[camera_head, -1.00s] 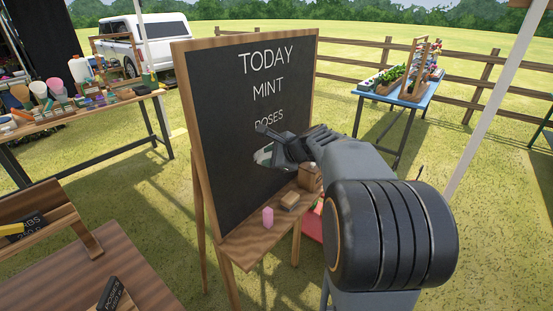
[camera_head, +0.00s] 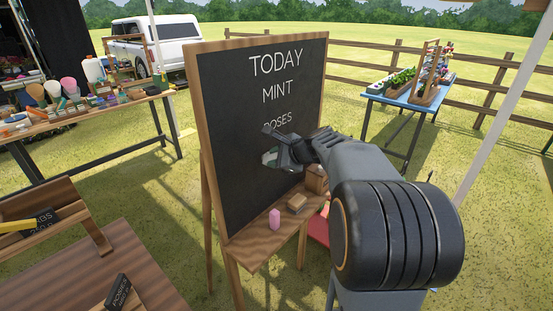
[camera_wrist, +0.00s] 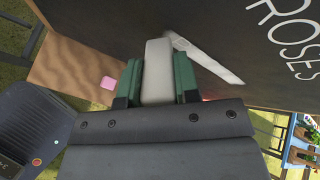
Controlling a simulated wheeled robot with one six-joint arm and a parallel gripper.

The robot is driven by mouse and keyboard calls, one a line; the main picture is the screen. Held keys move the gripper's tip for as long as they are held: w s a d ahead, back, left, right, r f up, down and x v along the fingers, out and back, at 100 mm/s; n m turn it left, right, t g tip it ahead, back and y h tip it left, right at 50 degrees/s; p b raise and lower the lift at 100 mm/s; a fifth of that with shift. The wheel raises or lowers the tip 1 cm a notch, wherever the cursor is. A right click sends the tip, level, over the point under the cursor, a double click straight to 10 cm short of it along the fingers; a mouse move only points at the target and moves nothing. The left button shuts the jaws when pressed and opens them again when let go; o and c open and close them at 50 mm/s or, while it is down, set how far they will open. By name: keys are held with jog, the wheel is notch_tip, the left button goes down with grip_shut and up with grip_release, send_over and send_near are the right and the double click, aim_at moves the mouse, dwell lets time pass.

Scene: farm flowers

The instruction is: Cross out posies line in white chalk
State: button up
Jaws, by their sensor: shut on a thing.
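The blackboard (camera_head: 235,150) stands on a wooden easel, with TODAY, MINT and a line reading ROSES (camera_head: 278,121) in white. My gripper (camera_head: 272,156) is at the board just below that line, and my arm covers part of the board there. No line reading posies is readable. In the wrist view my gripper (camera_wrist: 157,85) is shut on a white chalk stick (camera_wrist: 157,68) between its green pads. Whether the chalk touches the board is unclear.
A laden table (camera_head: 85,115) stands at left, a blue plant table (camera_head: 400,97) at right. A wooden table (camera_head: 125,260) is at lower left.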

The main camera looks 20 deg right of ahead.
jog(key=shift+w+a, duration=0.15)
jog(key=shift+w, duration=0.15)
dwell(1.6)
jog(key=s+d+b, duration=0.1)
jog(key=s+d, duration=0.1)
jog(key=s, duration=0.3)
jog(key=shift+s+d, duration=0.25)
dwell(0.4)
jog(key=shift+s, duration=0.1)
jog(key=shift+s+d+b, duration=0.2)
jog(key=shift+s+d, duration=0.1)
jog(key=shift+s, duration=0.35)
jog(key=shift+s+d+b, duration=0.15)
jog(key=shift+s+d, duration=0.15)
jog(key=shift+s, duration=0.3)
